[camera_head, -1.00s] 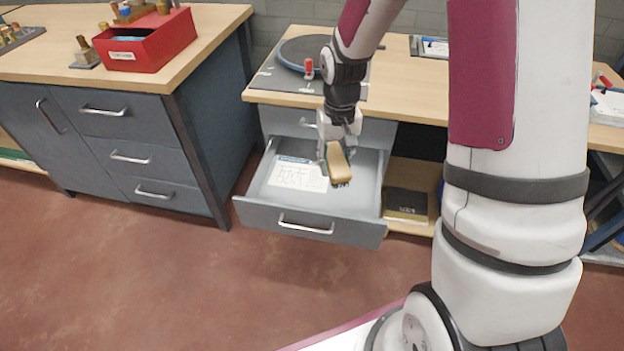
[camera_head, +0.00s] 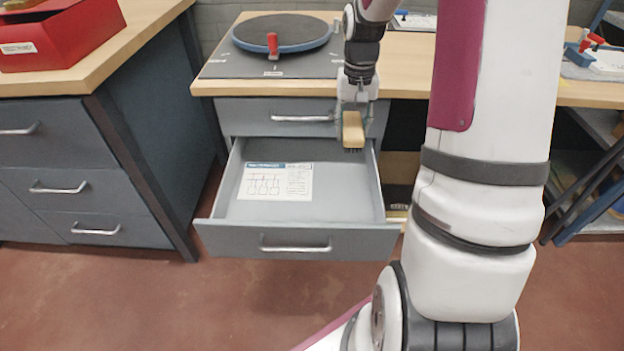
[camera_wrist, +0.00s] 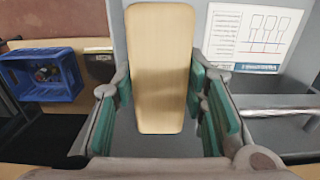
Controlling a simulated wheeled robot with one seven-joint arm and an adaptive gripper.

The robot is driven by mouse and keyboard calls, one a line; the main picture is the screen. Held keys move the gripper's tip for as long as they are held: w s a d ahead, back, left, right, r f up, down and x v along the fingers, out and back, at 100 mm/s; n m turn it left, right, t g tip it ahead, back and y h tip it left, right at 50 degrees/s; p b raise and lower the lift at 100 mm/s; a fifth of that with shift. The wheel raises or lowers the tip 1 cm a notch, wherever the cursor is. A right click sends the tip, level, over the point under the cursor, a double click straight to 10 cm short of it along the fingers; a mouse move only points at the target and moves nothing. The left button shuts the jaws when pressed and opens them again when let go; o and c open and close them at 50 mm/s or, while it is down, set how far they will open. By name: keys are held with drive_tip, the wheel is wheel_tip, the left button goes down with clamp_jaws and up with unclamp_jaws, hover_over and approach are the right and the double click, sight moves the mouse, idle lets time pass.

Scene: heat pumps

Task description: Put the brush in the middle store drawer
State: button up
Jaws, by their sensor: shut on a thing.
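The brush (camera_head: 353,128) has a pale wooden back and dark bristles. My gripper (camera_head: 353,116) is shut on it and holds it over the back right part of an open grey drawer. In the wrist view the brush's wooden back (camera_wrist: 160,70) lies between the green pads of my gripper (camera_wrist: 163,105). The open drawer (camera_head: 260,212) is pulled out below a shut drawer (camera_head: 275,117) in the workbench. A printed sheet (camera_head: 275,181) lies on its floor, and it also shows in the wrist view (camera_wrist: 250,38). The drawer is otherwise empty.
A round turntable (camera_head: 282,32) sits on the bench top (camera_head: 410,70). A left cabinet (camera_head: 70,165) with shut drawers stands close by, bearing a red box (camera_head: 60,35). A blue crate (camera_wrist: 45,75) shows at the left in the wrist view.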

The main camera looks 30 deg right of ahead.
wheel_tip(320, 180, down, 17)
drive_tip(key=b, duration=0.6)
drive_tip(key=shift+f+b, duration=0.2)
drive_tip(key=shift+b, duration=0.1)
drive_tip(key=shift+f, duration=0.1)
drive_tip(key=o, duration=1.3)
